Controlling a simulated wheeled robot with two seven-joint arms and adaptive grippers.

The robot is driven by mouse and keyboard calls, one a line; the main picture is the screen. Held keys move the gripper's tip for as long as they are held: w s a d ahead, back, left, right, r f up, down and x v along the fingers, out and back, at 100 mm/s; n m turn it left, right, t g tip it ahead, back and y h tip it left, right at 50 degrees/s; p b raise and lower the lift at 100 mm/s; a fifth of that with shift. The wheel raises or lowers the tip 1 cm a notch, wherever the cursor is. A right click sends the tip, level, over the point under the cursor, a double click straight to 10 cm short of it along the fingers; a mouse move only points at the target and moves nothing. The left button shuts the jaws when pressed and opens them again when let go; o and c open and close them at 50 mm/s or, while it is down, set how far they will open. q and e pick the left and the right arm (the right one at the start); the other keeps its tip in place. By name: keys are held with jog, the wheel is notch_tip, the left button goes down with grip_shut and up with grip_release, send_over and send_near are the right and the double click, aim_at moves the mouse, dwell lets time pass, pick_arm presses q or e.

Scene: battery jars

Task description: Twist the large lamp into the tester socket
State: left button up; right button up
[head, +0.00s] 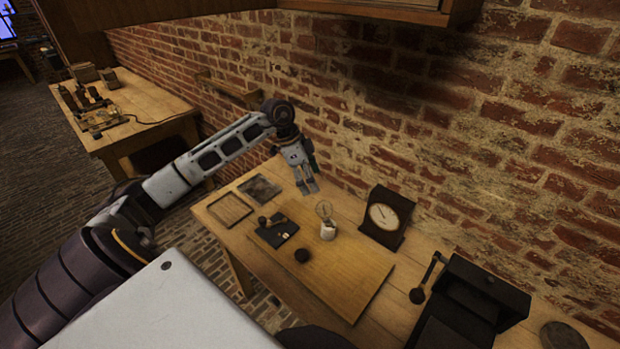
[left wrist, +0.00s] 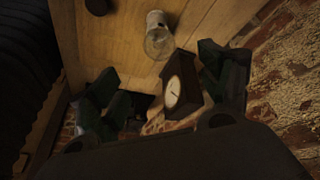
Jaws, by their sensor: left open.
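A clear glass lamp (head: 324,210) stands upright on a white cylindrical base (head: 328,231) on the wooden board. I cannot tell whether the white part is the socket or how firmly the lamp sits in it. The lamp also shows in the left wrist view (left wrist: 158,44), with its white base (left wrist: 155,18) above it in the picture. My left gripper (head: 308,189) is open and empty, pointing down, behind and left of the lamp and apart from it. In the left wrist view its dark fingers (left wrist: 165,84) are spread wide. My right gripper is not in view.
A dial meter (head: 386,217) stands right of the lamp, near the brick wall. A black cranked device (head: 470,305) stands right.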

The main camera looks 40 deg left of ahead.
aim_at(324, 205)
pick_arm(q)
jog(key=shift+f, duration=0.1)
jog(key=p+x, duration=0.2)
jog(key=x, duration=0.9)
jog(key=shift+d+f, duration=0.2)
jog(key=shift+f, duration=0.05)
jog(key=shift+x, duration=1)
